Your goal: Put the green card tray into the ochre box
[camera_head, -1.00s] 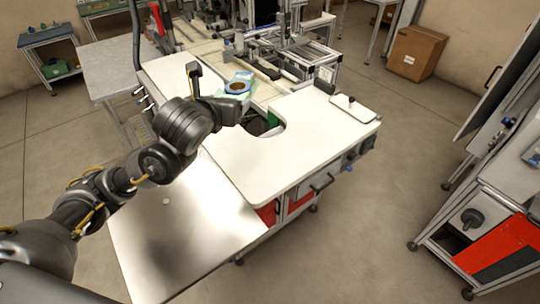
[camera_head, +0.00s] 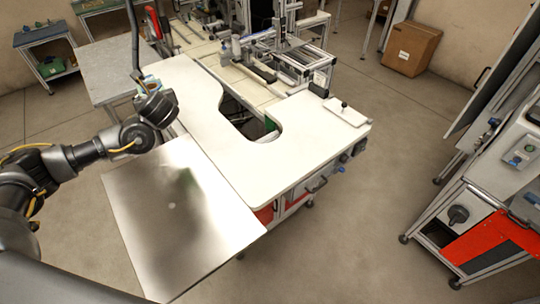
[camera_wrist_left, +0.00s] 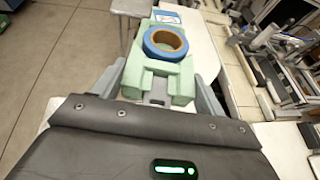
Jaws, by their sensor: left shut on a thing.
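The green card tray (camera_wrist_left: 134,72) is pale green and held between the two fingers of my left gripper (camera_wrist_left: 157,90) in the left wrist view. A blue tape reel with a brown inner ring (camera_wrist_left: 151,48) lies on it, and a blue-and-white card (camera_wrist_left: 166,17) shows at its far end. In the head view my left gripper (camera_head: 149,88) is at the left end of the white worktop and mostly hides the tray. No box is clearly recognisable as the ochre box. My right gripper is out of view.
A brown cardboard box (camera_head: 410,48) stands on the floor at the back right. The white worktop (camera_head: 220,142) has a rounded cut-out. A bare metal plate (camera_head: 180,215) adjoins it in front. A grey table (camera_head: 118,65) stands behind left.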

